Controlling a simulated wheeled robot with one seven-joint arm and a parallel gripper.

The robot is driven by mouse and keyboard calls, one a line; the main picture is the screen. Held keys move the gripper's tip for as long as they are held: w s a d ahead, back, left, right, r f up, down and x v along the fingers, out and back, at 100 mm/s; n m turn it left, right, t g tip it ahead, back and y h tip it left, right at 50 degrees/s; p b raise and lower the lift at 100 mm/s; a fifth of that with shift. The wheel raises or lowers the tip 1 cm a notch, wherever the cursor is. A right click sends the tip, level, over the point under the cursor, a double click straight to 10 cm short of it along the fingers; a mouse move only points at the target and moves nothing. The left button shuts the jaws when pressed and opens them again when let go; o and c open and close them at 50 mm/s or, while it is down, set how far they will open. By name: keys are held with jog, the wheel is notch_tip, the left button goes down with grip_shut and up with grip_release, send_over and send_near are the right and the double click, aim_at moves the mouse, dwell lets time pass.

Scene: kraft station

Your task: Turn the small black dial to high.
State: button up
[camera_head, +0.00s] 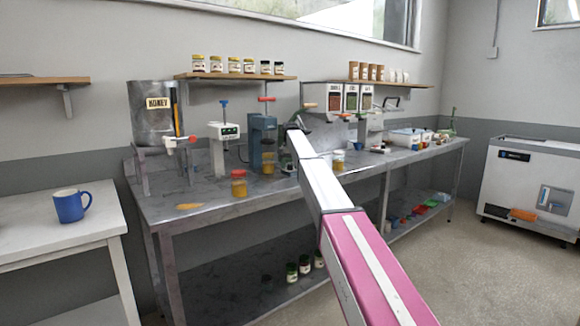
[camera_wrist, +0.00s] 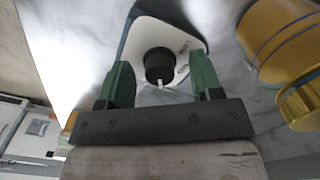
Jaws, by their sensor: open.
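The small black dial (camera_wrist: 158,64) sits on a white rounded faceplate (camera_wrist: 150,35) in the wrist view. Its white pointer mark is toward the bottom of the picture. Small lettering on the plate to its right is too blurred to read. My gripper (camera_wrist: 161,70) has its green fingers apart, one on each side of the dial. A gap shows between each finger and the dial, and I cannot tell how deep the fingertips reach. In the head view my gripper is over the workbench (camera_head: 210,205), mostly hidden by my arm, and I cannot make out the dial.
In the head view, a blue machine (camera_head: 262,142), a honey tank (camera_head: 155,112) and a red-lidded jar (camera_head: 239,184) stand left of my arm. Another jar (camera_head: 338,162) stands just right of it.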

notch_tip(320, 180, up, 11)
dwell(0.6)
jog(key=shift+f, duration=0.1)
